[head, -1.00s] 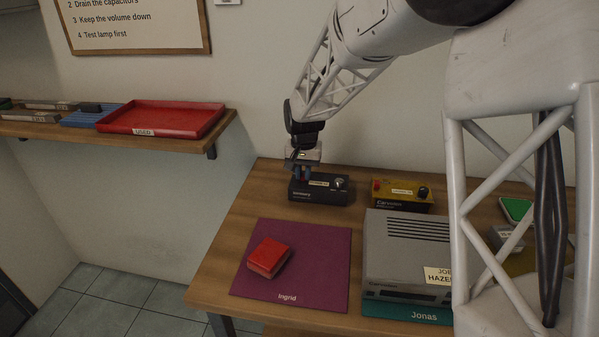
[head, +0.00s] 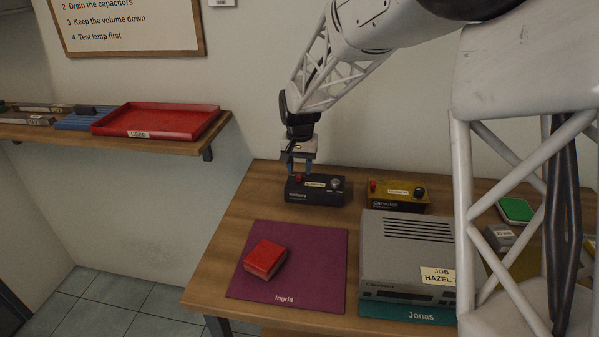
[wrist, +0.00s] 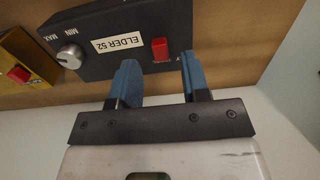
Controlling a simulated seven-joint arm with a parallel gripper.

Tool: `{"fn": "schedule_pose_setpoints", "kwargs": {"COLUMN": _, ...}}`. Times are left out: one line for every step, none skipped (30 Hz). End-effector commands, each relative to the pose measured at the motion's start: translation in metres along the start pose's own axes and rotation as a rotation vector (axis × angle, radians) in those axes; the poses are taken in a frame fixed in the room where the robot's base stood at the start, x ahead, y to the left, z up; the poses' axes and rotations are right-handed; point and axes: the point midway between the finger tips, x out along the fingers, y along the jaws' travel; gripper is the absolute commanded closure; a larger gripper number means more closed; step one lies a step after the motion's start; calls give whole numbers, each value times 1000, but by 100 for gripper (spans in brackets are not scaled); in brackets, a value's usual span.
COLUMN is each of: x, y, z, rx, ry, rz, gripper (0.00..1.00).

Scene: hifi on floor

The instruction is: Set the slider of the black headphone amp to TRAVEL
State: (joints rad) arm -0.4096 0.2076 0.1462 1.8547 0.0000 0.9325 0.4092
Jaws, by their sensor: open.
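The black headphone amp (head: 322,195) stands at the back left of the table. In the wrist view the black amp (wrist: 125,35) shows a silver knob marked MIN and MAX, an "ELDER 52" label and a red slider cap (wrist: 160,48). The red cap (head: 299,178) also shows in the head view. The slider's position markings are mostly hidden or too small to read. My gripper (head: 301,169) is just above the amp's left part. Its blue fingers (wrist: 158,68) are apart, one to each side of the red cap in the wrist picture, with nothing between them.
A yellow amp (head: 398,194) with its own red part and knob stands right of the black one. A grey device (head: 410,250) sits in front of it. A red box (head: 264,259) lies on the purple mat (head: 320,280). A red tray (head: 158,119) is on the wall shelf.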

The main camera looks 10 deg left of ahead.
Motion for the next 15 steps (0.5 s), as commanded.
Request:
{"fn": "schedule_pose_setpoints", "kwargs": {"x": -7, "y": 0, "z": 0, "rx": 0, "ry": 2, "rz": -1, "gripper": 57}}
{"fn": "schedule_pose_setpoints", "kwargs": {"x": -11, "y": 0, "z": 0, "rx": 0, "ry": 2, "rz": -1, "gripper": 57}}
{"fn": "schedule_pose_setpoints", "kwargs": {"x": -16, "y": 0, "z": 0, "rx": 0, "ry": 1, "rz": 0, "gripper": 57}}
{"fn": "schedule_pose_setpoints", "kwargs": {"x": -20, "y": 0, "z": 0, "rx": 0, "ry": 1, "rz": 0, "gripper": 57}}
{"fn": "schedule_pose_setpoints", "kwargs": {"x": -24, "y": 0, "z": 0, "rx": 0, "ry": 1, "rz": -1, "gripper": 57}}
{"fn": "schedule_pose_setpoints", "kwargs": {"x": -29, "y": 0, "z": 0, "rx": 0, "ry": 1, "rz": -1, "gripper": 57}}
{"fn": "schedule_pose_setpoints", "kwargs": {"x": -32, "y": 0, "z": 0, "rx": 0, "ry": 1, "rz": 0, "gripper": 57}}
{"fn": "schedule_pose_setpoints", "kwargs": {"x": -36, "y": 0, "z": 0, "rx": 0, "ry": 1, "rz": 0, "gripper": 57}}
{"fn": "schedule_pose_setpoints", "kwargs": {"x": -40, "y": 0, "z": 0, "rx": 0, "ry": 1, "rz": 0, "gripper": 57}}
{"fn": "schedule_pose_setpoints", "kwargs": {"x": -42, "y": 0, "z": 0, "rx": 0, "ry": 1, "rz": 0, "gripper": 57}}
{"fn": "schedule_pose_setpoints", "kwargs": {"x": -44, "y": 0, "z": 0, "rx": 0, "ry": 1, "rz": 0, "gripper": 57}}
{"fn": "schedule_pose_setpoints", "kwargs": {"x": -47, "y": 0, "z": 0, "rx": 0, "ry": 1, "rz": 0, "gripper": 57}}
{"fn": "schedule_pose_setpoints", "kwargs": {"x": -48, "y": 0, "z": 0, "rx": 0, "ry": 1, "rz": 0, "gripper": 57}}
{"fn": "schedule_pose_setpoints", "kwargs": {"x": -49, "y": 0, "z": 0, "rx": 0, "ry": 0, "rz": 0, "gripper": 57}}
{"fn": "schedule_pose_setpoints", "kwargs": {"x": -50, "y": 0, "z": 0, "rx": 0, "ry": 0, "rz": 0, "gripper": 57}}
